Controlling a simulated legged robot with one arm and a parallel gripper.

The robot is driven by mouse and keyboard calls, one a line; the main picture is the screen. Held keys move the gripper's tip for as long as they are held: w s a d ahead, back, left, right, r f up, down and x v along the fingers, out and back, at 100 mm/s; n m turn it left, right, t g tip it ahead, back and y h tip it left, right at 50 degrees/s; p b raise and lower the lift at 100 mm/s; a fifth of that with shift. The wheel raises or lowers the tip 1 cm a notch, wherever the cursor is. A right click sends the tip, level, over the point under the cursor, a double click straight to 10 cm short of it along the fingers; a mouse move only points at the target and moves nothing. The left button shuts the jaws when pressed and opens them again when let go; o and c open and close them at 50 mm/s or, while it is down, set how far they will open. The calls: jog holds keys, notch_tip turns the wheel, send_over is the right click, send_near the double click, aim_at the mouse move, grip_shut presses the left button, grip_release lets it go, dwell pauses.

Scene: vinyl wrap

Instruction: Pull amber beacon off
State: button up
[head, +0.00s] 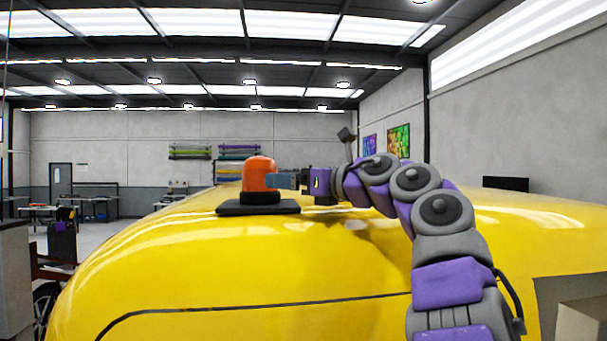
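The amber beacon (258,174) is an orange dome on a black round base. It stands upright on a flat black plate (240,209) on top of the yellow vehicle body (215,255). My gripper (283,181) reaches in from the right, level with the dome. Its fingers are at the right side of the dome and look to overlap its edge. I cannot tell from this one view whether they touch or grip it. The far side of the dome is hidden.
The yellow surface curves down at the left and front. A cardboard box (580,318) is at the lower right. Work tables (92,203) stand far off at the left. The air above and left of the beacon is free.

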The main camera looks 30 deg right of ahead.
aim_at(261, 175)
jog(key=w, duration=0.1)
jog(key=w+p, duration=0.1)
jog(key=shift+w+r, duration=0.25)
jog(key=shift+w, duration=0.15)
jog(key=w+a+p, duration=0.1)
jog(key=w+a, duration=0.1)
jog(key=w+a+p, duration=0.2)
jog(key=w+a, duration=0.1)
jog(key=shift+w+a, duration=0.2)
jog(key=shift+w, duration=0.05)
jog(key=shift+w+d+f+p, duration=0.1)
jog(key=shift+w+d+p, duration=0.1)
jog(key=shift+d, duration=0.2)
jog(key=shift+w+d+f+p, duration=0.1)
jog(key=shift+d+p, duration=0.05)
jog(key=shift+d, duration=0.2)
jog(key=shift+s+a+r, duration=0.1)
jog(key=shift+a, duration=0.2)
jog(key=c, duration=1.2)
jog(key=o, duration=0.9)
jog(key=c, duration=0.6)
jog(key=shift+d+r+p, duration=0.25)
jog(key=shift+r+p, duration=0.05)
jog(key=shift+p, duration=0.05)
